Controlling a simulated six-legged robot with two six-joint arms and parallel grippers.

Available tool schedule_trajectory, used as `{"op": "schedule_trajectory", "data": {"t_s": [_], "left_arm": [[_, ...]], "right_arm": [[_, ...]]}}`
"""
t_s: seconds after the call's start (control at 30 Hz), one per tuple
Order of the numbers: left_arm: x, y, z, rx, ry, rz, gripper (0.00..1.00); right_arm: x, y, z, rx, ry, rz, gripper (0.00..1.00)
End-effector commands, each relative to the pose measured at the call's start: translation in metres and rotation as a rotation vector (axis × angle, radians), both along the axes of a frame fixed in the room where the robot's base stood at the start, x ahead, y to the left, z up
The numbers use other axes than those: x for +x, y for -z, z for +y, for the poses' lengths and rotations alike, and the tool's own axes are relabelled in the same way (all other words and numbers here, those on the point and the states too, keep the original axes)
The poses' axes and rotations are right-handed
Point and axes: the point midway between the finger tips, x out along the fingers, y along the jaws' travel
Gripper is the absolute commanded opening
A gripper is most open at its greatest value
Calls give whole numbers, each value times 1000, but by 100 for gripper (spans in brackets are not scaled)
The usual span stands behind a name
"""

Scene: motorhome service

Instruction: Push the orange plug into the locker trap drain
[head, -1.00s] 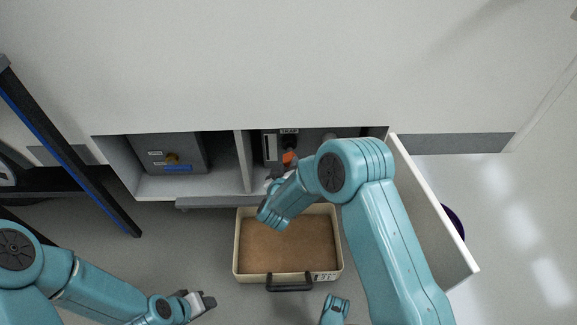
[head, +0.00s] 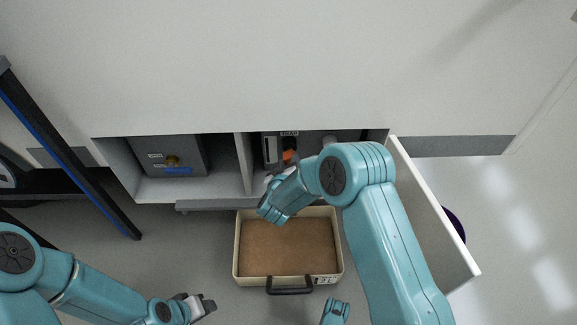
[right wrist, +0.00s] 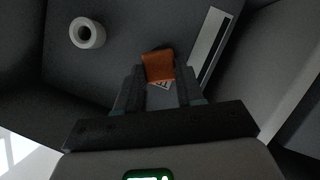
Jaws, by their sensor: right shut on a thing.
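The orange plug (right wrist: 158,66) is between the fingertips of my right gripper (right wrist: 160,82) in the right wrist view, and the gripper is shut on it. In the head view the orange plug (head: 289,155) shows inside the open locker compartment, just beyond my right gripper (head: 283,172), which is partly covered by its own wrist. The drain opening itself cannot be made out; a dark patch shows right behind the plug. I cannot tell how far in the plug sits. My left gripper (head: 206,305) is at the lower left, away from the locker, with its fingers too small to judge.
A beige case with a brown inside (head: 290,247) lies on the floor before the locker. The open locker door (head: 432,215) stands right of my arm. A white roll-like cylinder (right wrist: 87,33) shows inside the locker.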

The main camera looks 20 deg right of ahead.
Motion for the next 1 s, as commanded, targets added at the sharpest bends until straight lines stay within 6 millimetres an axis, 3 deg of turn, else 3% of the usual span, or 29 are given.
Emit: {"op": "schedule_trajectory", "data": {"t_s": [0.67,0.7,0.77,1.0], "left_arm": [[0,1,0,0,0,0,38],[0,1,0,0,0,0,38],[0,1,0,0,0,0,38],[0,1,0,0,0,0,38]], "right_arm": [[20,0,-5,1,1,-2,0],[19,0,-5,1,0,-1,50],[19,0,-5,1,0,-1,67],[19,0,-5,1,0,0,67]]}}
